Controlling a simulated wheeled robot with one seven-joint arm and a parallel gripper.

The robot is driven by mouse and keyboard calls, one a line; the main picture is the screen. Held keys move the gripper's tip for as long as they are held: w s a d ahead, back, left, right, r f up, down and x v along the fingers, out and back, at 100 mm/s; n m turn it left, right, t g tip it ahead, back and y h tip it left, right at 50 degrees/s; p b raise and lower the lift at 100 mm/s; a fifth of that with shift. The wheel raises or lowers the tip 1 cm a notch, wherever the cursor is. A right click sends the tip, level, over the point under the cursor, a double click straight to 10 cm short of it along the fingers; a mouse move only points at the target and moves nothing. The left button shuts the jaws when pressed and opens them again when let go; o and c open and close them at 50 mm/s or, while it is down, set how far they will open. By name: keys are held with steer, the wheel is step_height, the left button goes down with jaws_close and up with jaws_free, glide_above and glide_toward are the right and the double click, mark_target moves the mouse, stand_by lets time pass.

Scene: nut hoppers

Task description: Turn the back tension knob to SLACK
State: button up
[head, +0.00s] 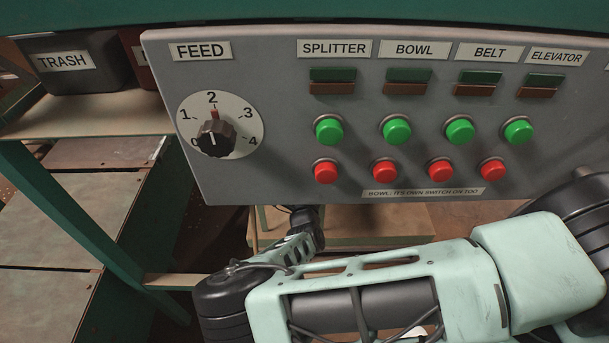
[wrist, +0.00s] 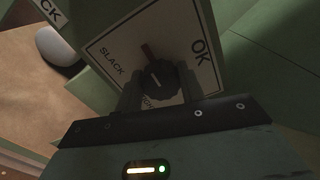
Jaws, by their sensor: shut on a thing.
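In the wrist view a black tension knob (wrist: 161,80) stands on a pale plate (wrist: 120,36) lettered SLACK at the left and OK at the right. A third word below is mostly hidden by my gripper. A reddish-brown mark shows at the knob's upper left. My gripper (wrist: 160,92) is shut on the knob, with one dark finger on each side of it. The knob's white line runs up and slightly left, between SLACK and OK. In the head view the knob and my fingertips are hidden behind the control panel (head: 270,180).
The grey panel has a FEED dial (head: 214,138), green buttons (head: 329,130) and red buttons (head: 326,171). My arm is below it. A TRASH bin (head: 80,68) stands at the left. In the wrist view another plate (wrist: 50,12) ending in "CK" shows at the upper left.

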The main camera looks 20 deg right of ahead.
steer(key=n, duration=0.5)
steer(key=shift+f+n+b, duration=0.2)
steer(key=shift+n+b, duration=0.1)
steer(key=shift+n, duration=0.1)
stand_by(0.4)
steer(key=o, duration=1)
steer(key=shift+c, duration=0.2)
steer(key=shift+s, duration=0.1)
steer(key=v, duration=1.7)
steer(key=shift+s+r, duration=0.1)
